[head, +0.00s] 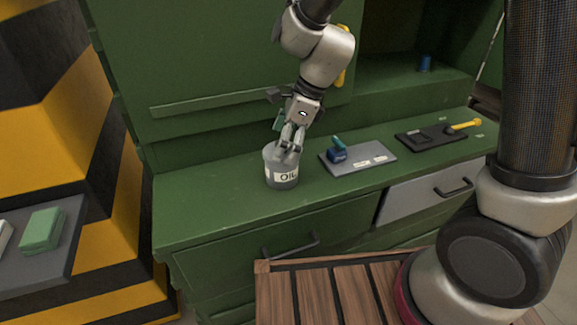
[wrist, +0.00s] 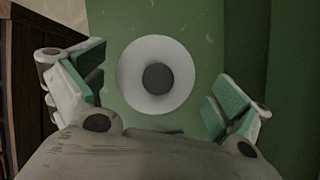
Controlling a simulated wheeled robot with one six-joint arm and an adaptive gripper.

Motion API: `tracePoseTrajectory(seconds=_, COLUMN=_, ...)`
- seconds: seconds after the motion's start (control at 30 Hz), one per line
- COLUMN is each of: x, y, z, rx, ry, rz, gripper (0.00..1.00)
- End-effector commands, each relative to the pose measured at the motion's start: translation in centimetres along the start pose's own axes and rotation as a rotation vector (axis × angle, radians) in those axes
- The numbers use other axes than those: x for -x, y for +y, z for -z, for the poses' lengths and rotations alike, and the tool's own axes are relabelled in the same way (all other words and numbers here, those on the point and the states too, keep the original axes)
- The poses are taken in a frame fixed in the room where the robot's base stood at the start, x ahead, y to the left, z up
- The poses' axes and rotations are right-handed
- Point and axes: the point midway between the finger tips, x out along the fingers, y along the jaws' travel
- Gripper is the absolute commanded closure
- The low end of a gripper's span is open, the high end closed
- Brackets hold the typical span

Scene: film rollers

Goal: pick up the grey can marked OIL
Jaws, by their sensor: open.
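The grey can marked OIL (head: 281,172) stands upright on the green workbench (head: 215,205), left of the grey tray. In the wrist view the can (wrist: 133,80) shows from above as a pale disc with a dark round centre. My gripper (head: 290,140) is above the can, pointing down, with its fingertips close to the can's top. In the wrist view my gripper (wrist: 158,90) is open, with a green-padded finger on each side of the can and a gap on both sides. I cannot tell whether the fingertips reach below the can's rim.
A grey tray (head: 375,160) with a blue item (head: 337,155) lies right of the can. A dark tray (head: 415,142) with a yellow-handled tool (head: 463,126) is farther right. The cabinet's green upright panel (head: 200,110) stands close behind. Bench space left of the can is clear.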

Motion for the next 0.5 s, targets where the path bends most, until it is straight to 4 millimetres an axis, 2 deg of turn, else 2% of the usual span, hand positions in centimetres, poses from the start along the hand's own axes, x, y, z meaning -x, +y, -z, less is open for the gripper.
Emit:
tracePoseTrajectory(seconds=0.33, x=-4.9, y=0.3, z=1.0, rx=0.001, ry=0.003, rz=-0.002, gripper=0.00)
tracePoseTrajectory(seconds=0.5, x=-6.3, y=0.2, z=0.9, rx=0.003, ry=0.000, rz=0.000, gripper=0.00)
